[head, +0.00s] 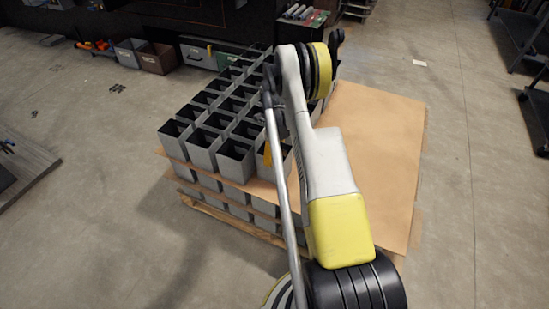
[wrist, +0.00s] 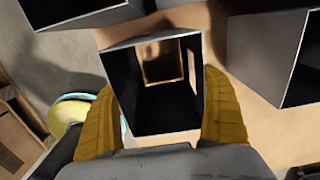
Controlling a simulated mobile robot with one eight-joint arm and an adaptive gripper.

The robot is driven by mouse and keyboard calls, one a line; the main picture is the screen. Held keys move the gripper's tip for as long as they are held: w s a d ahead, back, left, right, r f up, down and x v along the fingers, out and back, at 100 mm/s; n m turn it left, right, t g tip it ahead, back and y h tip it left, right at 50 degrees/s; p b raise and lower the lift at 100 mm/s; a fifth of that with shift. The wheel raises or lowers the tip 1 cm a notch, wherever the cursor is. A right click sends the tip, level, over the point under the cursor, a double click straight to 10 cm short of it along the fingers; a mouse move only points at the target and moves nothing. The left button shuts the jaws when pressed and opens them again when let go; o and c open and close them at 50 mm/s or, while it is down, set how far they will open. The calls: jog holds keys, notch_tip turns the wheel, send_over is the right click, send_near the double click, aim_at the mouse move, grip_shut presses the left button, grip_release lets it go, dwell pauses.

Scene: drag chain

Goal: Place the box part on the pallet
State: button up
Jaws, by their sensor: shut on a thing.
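In the wrist view my gripper (wrist: 160,85) has its two yellow ribbed fingers on either side of a grey, open-ended box part (wrist: 165,115), shut on it. Through the box part's opening I see brown surface. In the head view my own arm covers most of the gripper; a yellow finger shows at the right front of the box rows. The pallet (head: 232,222) carries stacked grey box parts (head: 202,150) on its left half. A brown sheet (head: 380,150) lies over the layer below, bare on the right. Whether the held part touches the sheet cannot be told.
Other grey box parts (wrist: 265,55) stand close to the right of the held one, and another (wrist: 75,12) lies above it in the wrist view. Bins (head: 157,58) stand at the back left. A dark rack (head: 525,45) is at the right. Floor around the pallet is clear.

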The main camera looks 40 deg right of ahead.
jog(key=shift+f, duration=0.4)
jog(key=o, duration=1.2)
notch_tip(320, 180, up, 12)
jog(key=p, duration=0.5)
jog(key=w+a+r+n+t, duration=0.1)
jog(key=a+r+n, duration=0.35)
jog(key=r, duration=0.35)
jog(key=a+r+n+t, duration=0.1)
jog(key=a+r+n, duration=0.2)
jog(key=a+r, duration=0.35)
jog(key=s+a+r+n+t+h, duration=0.1)
jog(key=s+a+r+n, duration=0.3)
jog(key=a+r+n, duration=0.65)
jog(key=s+a+r+n+t, duration=0.2)
jog(key=s+a+n, duration=0.4)
jog(key=s, duration=0.2)
jog(key=s+a+r+n+t+y, duration=0.1)
jog(key=s+a+r+n+t, duration=0.1)
jog(key=s+a+n, duration=0.5)
jog(key=shift+s+r+n, duration=0.3)
jog(key=shift+s+r, duration=0.55)
jog(key=shift+s, duration=0.2)
